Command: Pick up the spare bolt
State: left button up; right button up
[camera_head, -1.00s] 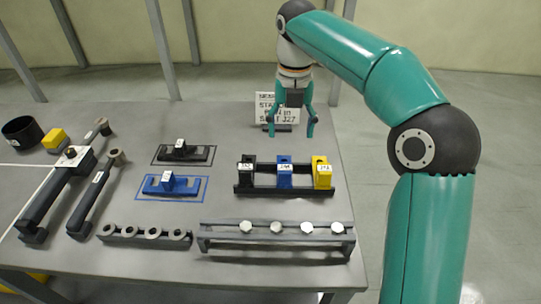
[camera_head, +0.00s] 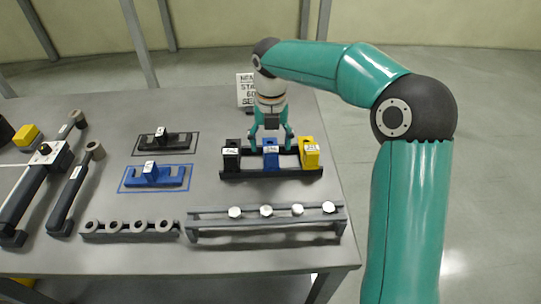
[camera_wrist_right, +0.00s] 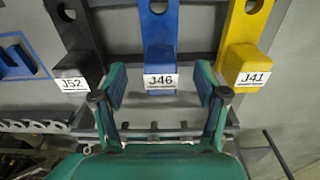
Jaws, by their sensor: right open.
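Several bolts with pale hex heads (camera_head: 266,211) stand in a row along a grey rack (camera_head: 205,222) at the front right of the table. I cannot tell which one is the spare. My right gripper (camera_head: 271,146) is open and empty, its fingers on either side of the blue block (camera_head: 271,160), behind the bolt rack. In the right wrist view the open fingers (camera_wrist_right: 160,86) span the blue block (camera_wrist_right: 160,55), labelled J46. I cannot tell whether they touch it. My left gripper is not in view.
A black block (camera_head: 231,158) and a yellow block (camera_head: 310,155) flank the blue one in a dark holder (camera_head: 250,175). Black (camera_head: 175,140) and blue (camera_head: 170,178) fixtures lie left. A ring strip (camera_head: 130,230) and wrench-like tools (camera_head: 72,190) are further left. A sign (camera_head: 245,92) stands behind.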

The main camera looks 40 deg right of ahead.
notch_tip(320, 180, down, 5)
jog(key=shift+w+d+f, duration=0.1)
dwell(0.3)
grip_shut()
dwell(0.4)
